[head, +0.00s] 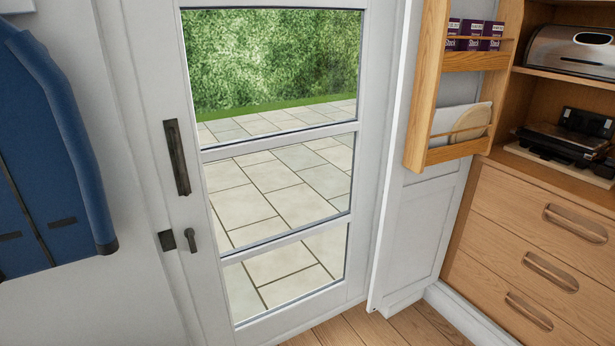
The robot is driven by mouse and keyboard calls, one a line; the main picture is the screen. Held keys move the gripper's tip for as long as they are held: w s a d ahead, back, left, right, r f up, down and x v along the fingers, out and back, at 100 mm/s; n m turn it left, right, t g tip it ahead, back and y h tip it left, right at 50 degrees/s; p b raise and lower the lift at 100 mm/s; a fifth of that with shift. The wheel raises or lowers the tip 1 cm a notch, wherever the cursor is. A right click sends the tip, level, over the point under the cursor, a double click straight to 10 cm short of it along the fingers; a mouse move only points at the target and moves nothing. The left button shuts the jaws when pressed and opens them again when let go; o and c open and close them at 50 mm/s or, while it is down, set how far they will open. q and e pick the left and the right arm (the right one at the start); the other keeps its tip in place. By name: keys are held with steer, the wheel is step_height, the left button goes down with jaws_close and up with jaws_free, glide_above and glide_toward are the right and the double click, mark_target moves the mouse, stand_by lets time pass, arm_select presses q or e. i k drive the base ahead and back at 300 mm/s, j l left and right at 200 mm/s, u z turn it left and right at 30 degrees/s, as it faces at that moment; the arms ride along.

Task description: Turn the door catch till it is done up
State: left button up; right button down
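A white door (155,75) with three glass panes stands in the middle of the head view. A long dark pull handle (177,158) is fixed upright on its left stile. Below it is the small dark door catch (191,240), a short lever that hangs roughly straight down. A dark square plate (167,240) sits just left of the lever, on the frame side, with a small gap between them. Neither of my grippers is in view.
A blue jacket (45,150) hangs on the wall at the left. At the right, an opened white cupboard door (415,235) carries a wooden rack (432,85), beside wooden drawers (540,240). Some wooden floor (395,330) shows clear at the bottom.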

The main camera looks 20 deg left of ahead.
mark_target(190, 233)
steer(key=u, duration=1.4)
